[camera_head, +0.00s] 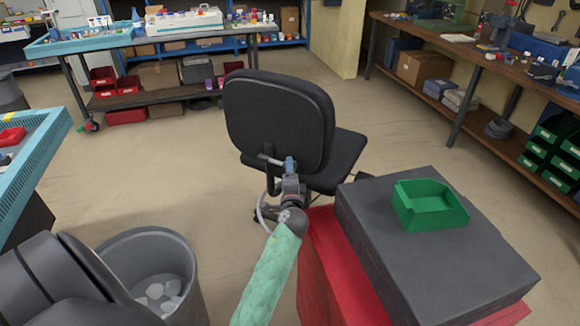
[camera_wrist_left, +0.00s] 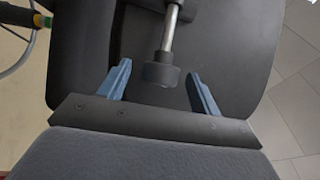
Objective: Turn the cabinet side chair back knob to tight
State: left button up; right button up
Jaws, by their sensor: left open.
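The chair (camera_head: 278,115) stands in the middle of the head view, with the rear of its black backrest facing me. In the left wrist view, the dark round knob (camera_wrist_left: 161,76) sits on the end of a metal rod (camera_wrist_left: 171,30) behind the backrest (camera_wrist_left: 225,45). My left gripper (camera_wrist_left: 160,68) is open, with one blue finger on each side of the knob and a visible gap on both sides. In the head view my left gripper (camera_head: 290,164) is at the lower back of the chair, and the knob is hard to make out there. My right gripper is not in view.
A dark grey cabinet top (camera_head: 400,275) with a green bin (camera_head: 428,203) on it stands right of my arm, above a red body (camera_head: 325,250). A grey waste bin (camera_head: 150,260) is at the lower left. Workbenches (camera_head: 470,52) line the room; open floor lies left of the chair.

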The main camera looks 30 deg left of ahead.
pick_arm(q)
jog(key=shift+x, duration=1.3)
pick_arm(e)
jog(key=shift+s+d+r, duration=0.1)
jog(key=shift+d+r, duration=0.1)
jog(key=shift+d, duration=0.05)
pick_arm(q)
jog(key=shift+c, duration=0.2)
jog(key=c, duration=0.9)
jog(key=shift+c, duration=0.2)
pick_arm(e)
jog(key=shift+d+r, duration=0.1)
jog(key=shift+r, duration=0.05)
